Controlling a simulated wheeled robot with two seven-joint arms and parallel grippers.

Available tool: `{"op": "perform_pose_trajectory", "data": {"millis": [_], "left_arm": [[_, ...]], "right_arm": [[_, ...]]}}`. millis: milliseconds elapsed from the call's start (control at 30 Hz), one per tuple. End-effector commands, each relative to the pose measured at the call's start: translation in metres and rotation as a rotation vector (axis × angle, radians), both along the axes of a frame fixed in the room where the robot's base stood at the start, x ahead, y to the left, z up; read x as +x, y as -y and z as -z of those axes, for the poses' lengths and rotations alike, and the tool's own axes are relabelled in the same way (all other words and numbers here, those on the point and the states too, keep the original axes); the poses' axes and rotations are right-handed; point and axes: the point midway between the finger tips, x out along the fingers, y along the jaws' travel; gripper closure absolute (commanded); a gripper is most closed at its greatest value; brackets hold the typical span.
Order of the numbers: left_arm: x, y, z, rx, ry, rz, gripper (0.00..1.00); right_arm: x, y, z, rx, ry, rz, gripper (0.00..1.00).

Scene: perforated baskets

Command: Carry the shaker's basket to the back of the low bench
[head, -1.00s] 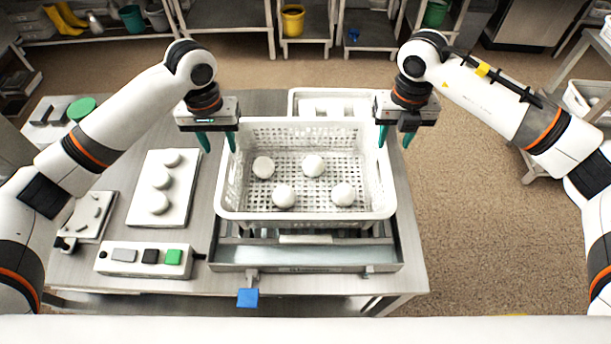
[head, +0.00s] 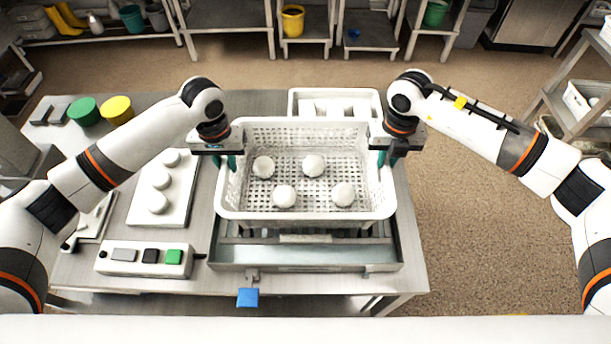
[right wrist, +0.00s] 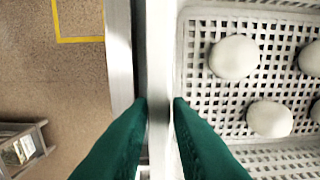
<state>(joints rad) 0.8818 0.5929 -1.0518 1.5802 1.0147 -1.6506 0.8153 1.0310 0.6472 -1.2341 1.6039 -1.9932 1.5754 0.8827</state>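The white perforated basket (head: 305,213) sits on the metal shaker (head: 305,257) on the low bench (head: 415,270). Several round white pieces (head: 314,165) lie on its floor. My left gripper (head: 225,162) is at the left rim and my right gripper (head: 387,158) at the right rim, fingers closed in around it. In the right wrist view the green fingers (right wrist: 160,105) stand on either side of the basket's rim (right wrist: 160,60), close against it. The left gripper's grip shows only from the head view.
A white tray (head: 376,100) with white items stands right behind the basket. A white board (head: 143,210) with domed pieces and a button box (head: 122,267) lie left. Green (head: 83,111) and yellow (head: 117,109) round items are at the back left. A blue tab (head: 247,298) is in front.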

Motion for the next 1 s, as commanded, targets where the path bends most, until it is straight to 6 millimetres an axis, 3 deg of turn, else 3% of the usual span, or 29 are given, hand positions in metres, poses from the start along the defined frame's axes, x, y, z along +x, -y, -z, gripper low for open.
{"op": "perform_pose_trajectory", "data": {"millis": [133, 567, 1000], "left_arm": [[0.0, 0.0, 0.0, 0.0, 0.0, 0.0, 1.0], [0.001, 0.0, -0.005, 0.0, 0.002, 0.0, 1.0], [0.0, 0.0, -0.043, 0.002, 0.001, 0.0, 1.0]], "right_arm": [[0.0, 0.0, 0.0, 0.0, 0.0, 0.0, 1.0], [0.001, 0.0, -0.005, 0.001, 0.002, 0.0, 1.0], [0.001, 0.0, -0.044, 0.0, 0.002, 0.0, 1.0]]}}
